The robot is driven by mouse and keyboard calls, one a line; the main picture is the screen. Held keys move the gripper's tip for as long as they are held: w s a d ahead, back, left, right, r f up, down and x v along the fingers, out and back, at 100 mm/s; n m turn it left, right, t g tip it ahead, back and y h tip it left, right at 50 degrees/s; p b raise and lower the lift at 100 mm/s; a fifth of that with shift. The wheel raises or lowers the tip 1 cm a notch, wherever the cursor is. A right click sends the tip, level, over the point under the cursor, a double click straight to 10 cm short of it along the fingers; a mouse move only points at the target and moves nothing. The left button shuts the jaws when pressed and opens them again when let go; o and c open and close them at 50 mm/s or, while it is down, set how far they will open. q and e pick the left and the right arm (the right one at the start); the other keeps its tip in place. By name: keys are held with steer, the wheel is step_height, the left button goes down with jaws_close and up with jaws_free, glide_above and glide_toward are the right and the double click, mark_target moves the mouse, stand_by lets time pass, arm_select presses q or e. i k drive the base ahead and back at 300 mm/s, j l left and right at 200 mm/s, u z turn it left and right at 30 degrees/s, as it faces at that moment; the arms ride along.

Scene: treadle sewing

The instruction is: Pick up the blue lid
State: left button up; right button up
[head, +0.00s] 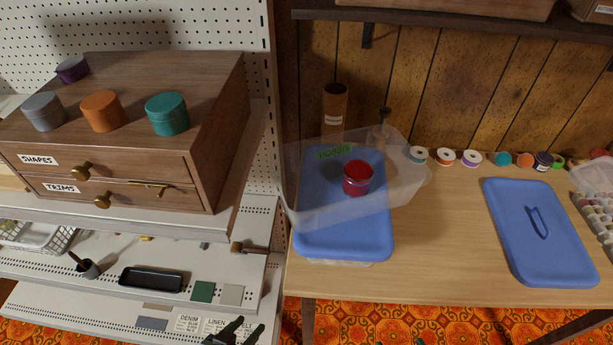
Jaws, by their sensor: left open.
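A flat blue lid (562,250) with a dark-outlined raised handle lies on the right part of the wooden table. A second blue lid (345,241) is at the table's left, with a pale container edge showing beneath it. A translucent bin (405,185) with a green label overlaps this lid, and a red round tin (357,180) shows within the bin's outline. I cannot tell exactly how bin and lid are stacked. My left gripper (249,329) is open at the bottom edge, low in front of the shelves, apart from both lids. My right gripper is not in view.
The table (450,250) is clear between the two lids. Several small spools and jars line its back, and a compartment tray (597,215) stands at far right. A wooden drawer cabinet (215,150) with coloured tins stands on the left shelves. A dark shelf (440,25) overhangs the table.

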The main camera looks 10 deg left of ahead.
mark_target(543, 248)
steer(key=z, duration=1.4)
